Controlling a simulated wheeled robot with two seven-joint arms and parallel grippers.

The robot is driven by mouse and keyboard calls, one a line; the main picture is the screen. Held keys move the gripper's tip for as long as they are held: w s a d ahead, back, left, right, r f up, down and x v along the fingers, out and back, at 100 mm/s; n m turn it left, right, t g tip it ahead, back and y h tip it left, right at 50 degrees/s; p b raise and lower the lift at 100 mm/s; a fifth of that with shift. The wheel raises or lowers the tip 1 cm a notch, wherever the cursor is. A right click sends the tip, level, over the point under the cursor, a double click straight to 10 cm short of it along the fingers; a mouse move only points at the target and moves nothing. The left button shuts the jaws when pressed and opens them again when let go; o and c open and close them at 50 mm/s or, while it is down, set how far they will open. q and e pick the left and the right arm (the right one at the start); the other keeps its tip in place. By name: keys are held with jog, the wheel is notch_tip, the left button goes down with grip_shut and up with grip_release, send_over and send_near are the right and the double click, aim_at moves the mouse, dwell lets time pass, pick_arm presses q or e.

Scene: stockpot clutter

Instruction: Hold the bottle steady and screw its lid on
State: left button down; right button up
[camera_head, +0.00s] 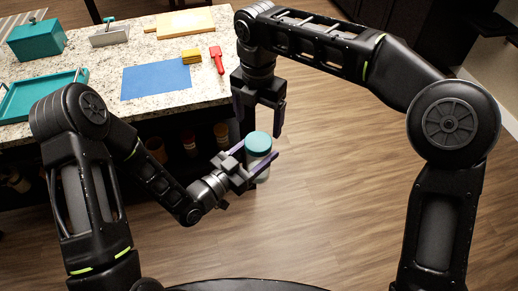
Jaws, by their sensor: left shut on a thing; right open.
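The bottle (261,176) is a pale, whitish jar held upright in the air in front of the counter. A teal lid (258,143) sits at its top; I cannot tell whether it is threaded on. My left gripper (263,168) comes in from the left and is shut around the bottle's side, just below the lid. My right gripper (259,118) points down from above, with its fingers open on either side of the space over the lid. Its fingertips are near the lid; I cannot tell whether they touch it.
Wooden floor (340,190) is clear at right.

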aim_at(258, 141)
jog(key=shift+f, duration=3.95)
jog(key=c, duration=1.4)
jog(key=o, duration=1.5)
jog(key=shift+r, duration=2.3)
jog(key=shift+o, duration=0.2)
